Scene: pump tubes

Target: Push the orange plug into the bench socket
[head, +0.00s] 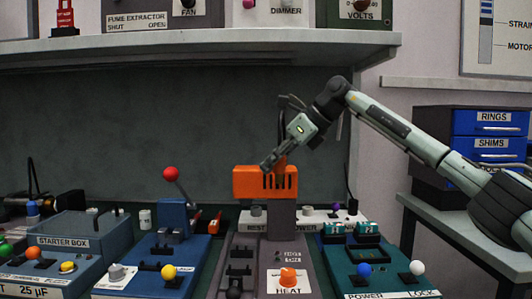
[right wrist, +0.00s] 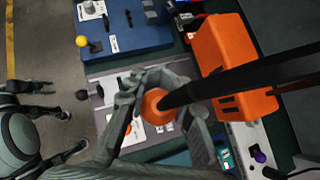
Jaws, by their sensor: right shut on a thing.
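My right gripper (head: 272,163) is in front of the upper part of an orange slotted box in the head view. In the right wrist view my right gripper (right wrist: 166,112) is shut around an orange round plug (right wrist: 152,104) with a thick black lead running from it to the upper right. In the head view I cannot pick the plug out against the orange box. The bench power strip (head: 318,218), pale and low at the back, is partly hidden by the box's stand; it also shows in the right wrist view (right wrist: 250,142). The plug looks apart from it.
The orange box (head: 250,182) stands over the HEAT unit (head: 243,255). A blue unit with a red-knobbed lever (head: 171,174) is on the left, a teal POWER LOCK unit (head: 380,270) on the right. A shelf (head: 200,52) overhangs the back.

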